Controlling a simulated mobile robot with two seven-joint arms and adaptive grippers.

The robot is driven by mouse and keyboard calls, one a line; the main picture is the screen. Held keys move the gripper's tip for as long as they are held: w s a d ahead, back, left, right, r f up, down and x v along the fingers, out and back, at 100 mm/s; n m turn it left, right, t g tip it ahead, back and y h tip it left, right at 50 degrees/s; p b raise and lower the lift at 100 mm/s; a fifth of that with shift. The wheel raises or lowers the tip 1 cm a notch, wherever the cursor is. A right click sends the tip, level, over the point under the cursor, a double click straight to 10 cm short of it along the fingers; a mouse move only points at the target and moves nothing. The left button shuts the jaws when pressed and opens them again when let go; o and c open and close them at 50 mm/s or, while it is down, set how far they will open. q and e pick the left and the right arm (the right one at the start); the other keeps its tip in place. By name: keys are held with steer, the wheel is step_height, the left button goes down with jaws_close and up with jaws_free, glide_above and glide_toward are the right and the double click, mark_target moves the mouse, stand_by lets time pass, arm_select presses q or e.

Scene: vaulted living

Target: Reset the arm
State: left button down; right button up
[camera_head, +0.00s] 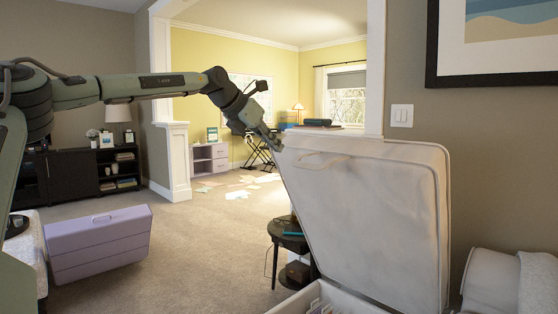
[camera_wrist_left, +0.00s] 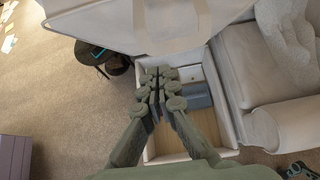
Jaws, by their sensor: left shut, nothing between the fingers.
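My left arm reaches in from the left in the head view, raised high. Its gripper (camera_head: 270,138) points down and to the right, near the upper left edge of a raised cream lid (camera_head: 375,215). I cannot tell from the picture whether it touches the lid. In the left wrist view the gripper's fingers (camera_wrist_left: 158,78) are together with nothing between them, above an open storage box (camera_wrist_left: 228,128). The lid (camera_wrist_left: 120,28) also shows at the top there.
A small dark round table (camera_head: 290,240) stands left of the lid. A blue-grey item (camera_wrist_left: 197,96) lies inside the box. A sofa (camera_wrist_left: 270,70) is beside it. Carpet between is clear.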

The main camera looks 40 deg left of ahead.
arm_select(q)
steer(key=shift+s+r, duration=0.15)
steer(key=shift+r, duration=0.2)
